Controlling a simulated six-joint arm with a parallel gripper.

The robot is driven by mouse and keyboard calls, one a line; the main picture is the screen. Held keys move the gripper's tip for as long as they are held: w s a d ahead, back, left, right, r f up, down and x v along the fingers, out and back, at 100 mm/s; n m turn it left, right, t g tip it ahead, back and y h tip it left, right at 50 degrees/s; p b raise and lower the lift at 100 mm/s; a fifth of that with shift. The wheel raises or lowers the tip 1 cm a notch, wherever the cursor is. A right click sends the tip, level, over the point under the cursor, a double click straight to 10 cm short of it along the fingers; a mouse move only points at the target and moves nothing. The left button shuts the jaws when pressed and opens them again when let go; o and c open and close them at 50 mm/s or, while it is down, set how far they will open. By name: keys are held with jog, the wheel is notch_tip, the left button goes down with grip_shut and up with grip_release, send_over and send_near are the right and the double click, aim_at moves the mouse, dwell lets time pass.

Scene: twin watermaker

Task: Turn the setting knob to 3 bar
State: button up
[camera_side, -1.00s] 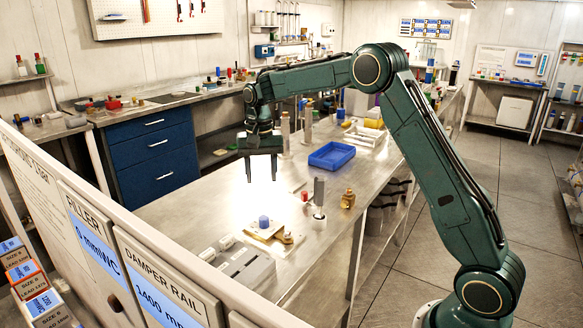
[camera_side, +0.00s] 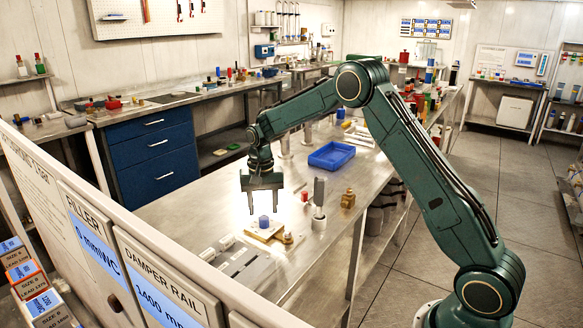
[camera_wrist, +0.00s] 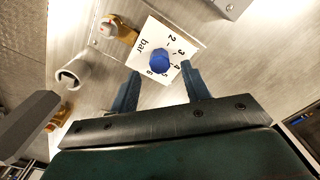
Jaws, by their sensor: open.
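The blue setting knob (camera_side: 263,222) stands on a pale plate (camera_side: 256,233) on the metal bench. In the wrist view the hexagonal blue knob (camera_wrist: 160,62) sits on a white dial face (camera_wrist: 147,65) marked "bar" and with the numbers 2 to 6. No clear pointer mark on the knob can be made out. My gripper (camera_side: 264,208) points down above the knob, its fingers open and empty. In the wrist view my gripper (camera_wrist: 161,70) has its fingertips on either side of the knob in the picture, apart from it.
A blue tray (camera_side: 331,155) lies farther back. The bench left of the knob is clear.

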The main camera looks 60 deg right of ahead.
aim_at(263, 217)
jog(key=shift+f, duration=1.9)
jog(key=c, duration=1)
